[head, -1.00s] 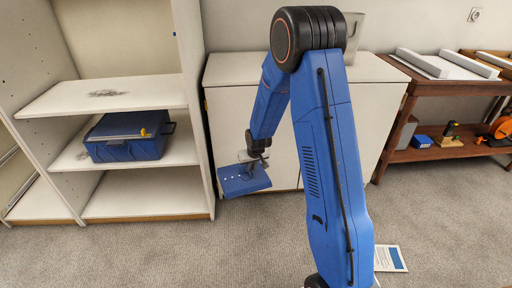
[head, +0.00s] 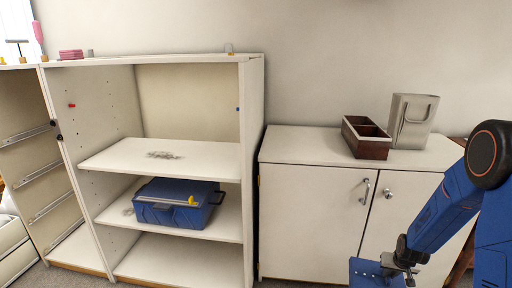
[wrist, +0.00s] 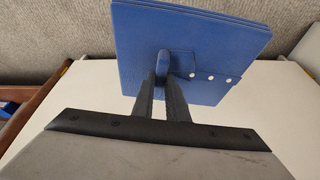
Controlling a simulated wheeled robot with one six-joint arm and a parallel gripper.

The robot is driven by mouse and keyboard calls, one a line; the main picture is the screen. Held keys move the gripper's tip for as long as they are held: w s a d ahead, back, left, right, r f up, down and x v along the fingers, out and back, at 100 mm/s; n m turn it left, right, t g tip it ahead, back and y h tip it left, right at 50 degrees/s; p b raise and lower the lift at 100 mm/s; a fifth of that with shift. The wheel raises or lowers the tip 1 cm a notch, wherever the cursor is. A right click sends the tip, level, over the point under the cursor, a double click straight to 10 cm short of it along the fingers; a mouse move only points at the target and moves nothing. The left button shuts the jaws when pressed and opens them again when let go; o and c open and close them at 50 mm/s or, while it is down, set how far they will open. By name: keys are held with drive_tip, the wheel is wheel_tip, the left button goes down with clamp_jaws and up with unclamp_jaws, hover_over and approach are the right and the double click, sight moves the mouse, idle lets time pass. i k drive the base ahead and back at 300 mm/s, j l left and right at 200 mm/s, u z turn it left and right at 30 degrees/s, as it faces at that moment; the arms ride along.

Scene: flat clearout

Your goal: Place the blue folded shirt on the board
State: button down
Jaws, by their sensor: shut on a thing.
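The blue folded shirt (head: 368,273) is a flat blue slab with a row of white dots, low at the right of the head view and partly cut off. It fills the upper middle of the wrist view (wrist: 215,35). My gripper also shows in the head view (head: 392,265), in front of the white cabinet. The open shelf unit has a white upper shelf board (head: 205,161) with a grey smudge; I cannot tell which board is meant.
A blue case (head: 170,207) with a yellow item sits on the lower shelf. A dark divided box (head: 366,138) and a grey bag (head: 413,118) stand on the white cabinet (head: 310,205). Pink items (head: 71,54) lie on the unit's top. The upper shelf is mostly clear.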

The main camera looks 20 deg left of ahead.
sight(162, 156)
drive_tip(key=z, duration=0.4)
drive_tip(key=j+z, duration=0.15)
drive_tip(key=z, duration=0.25)
drive_tip(key=k+z, duration=0.1)
drive_tip(key=z, duration=0.7)
drive_tip(key=k+j+z, duration=0.15)
drive_tip(key=z, duration=0.15)
drive_tip(key=k+z, duration=0.3)
drive_tip(key=k, duration=0.7)
drive_tip(key=k+j+u, duration=0.15)
drive_tip(key=k, duration=0.3)
drive_tip(key=k+u, duration=0.2)
drive_tip(key=u, duration=1.05)
